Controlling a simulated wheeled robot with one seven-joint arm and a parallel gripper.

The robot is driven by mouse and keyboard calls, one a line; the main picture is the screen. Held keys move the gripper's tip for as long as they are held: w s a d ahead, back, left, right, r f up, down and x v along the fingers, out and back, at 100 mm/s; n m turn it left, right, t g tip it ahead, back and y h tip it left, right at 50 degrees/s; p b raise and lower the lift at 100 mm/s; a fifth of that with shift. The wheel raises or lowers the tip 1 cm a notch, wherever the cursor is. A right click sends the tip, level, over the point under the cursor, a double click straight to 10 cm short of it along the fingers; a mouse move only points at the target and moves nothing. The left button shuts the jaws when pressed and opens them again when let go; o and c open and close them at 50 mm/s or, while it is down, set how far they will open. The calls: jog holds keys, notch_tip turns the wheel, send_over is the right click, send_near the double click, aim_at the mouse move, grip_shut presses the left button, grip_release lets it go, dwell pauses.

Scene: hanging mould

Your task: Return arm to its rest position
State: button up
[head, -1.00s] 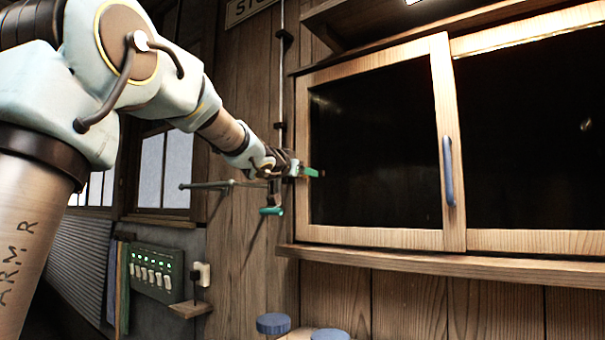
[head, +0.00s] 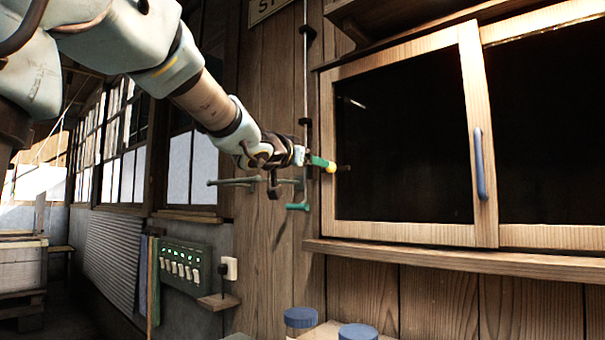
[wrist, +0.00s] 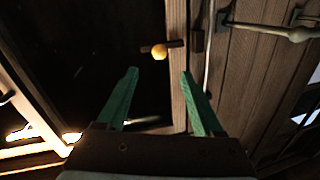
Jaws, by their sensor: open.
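My arm stretches from the upper left of the head view towards the left frame of a wooden cabinet (head: 400,232). My gripper (head: 327,164) has green fingers and is beside that frame. In the wrist view, my gripper (wrist: 160,72) is open, its two green fingers apart with nothing between them. A small yellow ball (wrist: 159,51) on a dark bar lies just beyond the fingertips. The yellow ball (head: 331,167) also shows near the fingers in the head view. Whether it touches them, I cannot tell.
A vertical rod with a green handle (head: 298,207) hangs beside the cabinet. A horizontal bar (head: 235,182) sticks out from the wall. A green switch panel (head: 184,267) is lower left. Blue-lidded jars (head: 301,317) stand at the bottom. Windows line the left.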

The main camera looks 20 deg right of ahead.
jog(key=w+a+f+n+g+y+p, duration=0.1)
jog(key=w+a+f+n+y, duration=0.3)
jog(key=a+f, duration=0.7)
jog(key=w+a+f+n+y+p, duration=0.1)
jog(key=a+f+n+y+p, duration=0.15)
jog(key=a+f+y, duration=0.6)
jog(key=s+a+f+n+g, duration=0.2)
jog(key=s+a+f+g, duration=0.2)
jog(key=s+a+f, duration=0.4)
jog(key=s+a+f+n+g+y+p, duration=0.1)
jog(key=s+a+f+g, duration=0.3)
jog(key=s+a+f, duration=0.4)
jog(key=s+f+n, duration=0.1)
jog(key=s+f, duration=0.2)
jog(key=f, duration=0.4)
jog(key=shift+s+a+n+g, duration=0.3)
jog(key=shift+a+n+g, duration=0.05)
jog(key=shift+g, duration=0.05)
